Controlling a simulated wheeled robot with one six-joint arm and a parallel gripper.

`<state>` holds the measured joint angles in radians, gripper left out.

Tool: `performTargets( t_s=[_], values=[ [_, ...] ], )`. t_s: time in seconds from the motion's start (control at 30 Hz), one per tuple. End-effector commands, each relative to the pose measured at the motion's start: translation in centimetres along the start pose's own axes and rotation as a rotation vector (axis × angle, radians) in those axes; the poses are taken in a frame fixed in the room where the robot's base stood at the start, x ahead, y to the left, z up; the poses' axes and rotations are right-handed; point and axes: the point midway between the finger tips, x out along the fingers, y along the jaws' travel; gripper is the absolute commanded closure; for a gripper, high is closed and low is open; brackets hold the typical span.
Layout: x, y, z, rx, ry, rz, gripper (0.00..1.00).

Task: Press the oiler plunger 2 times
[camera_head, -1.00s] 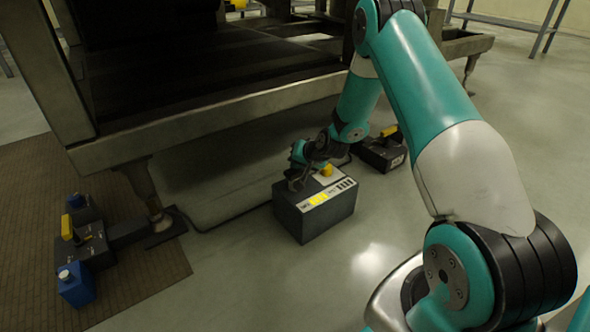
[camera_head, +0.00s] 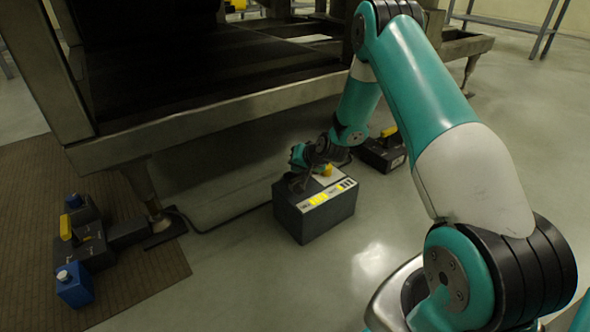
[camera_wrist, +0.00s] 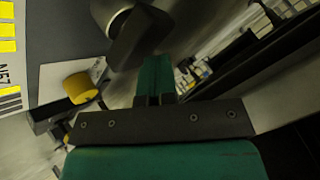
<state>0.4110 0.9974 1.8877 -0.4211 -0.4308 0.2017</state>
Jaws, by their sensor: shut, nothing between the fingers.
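A dark grey box (camera_head: 318,218) with yellow and white labels on its top stands on the floor in mid-picture. A yellow knob (camera_head: 327,170) sits on its top and shows in the wrist view (camera_wrist: 80,88). My gripper (camera_head: 298,182) is shut and empty, at the far left part of the box top. In the wrist view, my dark fingertips (camera_wrist: 140,40) lie against or just over a round metallic part (camera_wrist: 112,14), which looks like the plunger. I cannot tell whether they touch. The plunger is hidden by my gripper in the head view.
A dark box with a yellow handle (camera_head: 385,150) stands behind to the right. A heavy metal frame (camera_head: 230,108) spans behind. The front floor is clear.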

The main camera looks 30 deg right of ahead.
Motion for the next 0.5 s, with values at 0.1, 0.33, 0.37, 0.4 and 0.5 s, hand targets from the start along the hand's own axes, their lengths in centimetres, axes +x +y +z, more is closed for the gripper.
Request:
performTargets(
  t_s=[0.1, 0.33, 0.37, 0.4, 0.5],
  values=[
    [0.05, 0.07, 0.15, 0.0, -0.003, 0.001, 1.0],
    [-0.04, 0.01, 0.09, 0.0, -0.003, 0.001, 1.0],
    [-0.11, -0.04, 0.04, 0.0, -0.003, 0.001, 1.0],
    [-0.23, -0.13, -0.04, 0.0, -0.003, 0.001, 1.0],
    [-0.64, -0.42, -0.34, 0.0, -0.003, 0.001, 1.0]
  ],
)
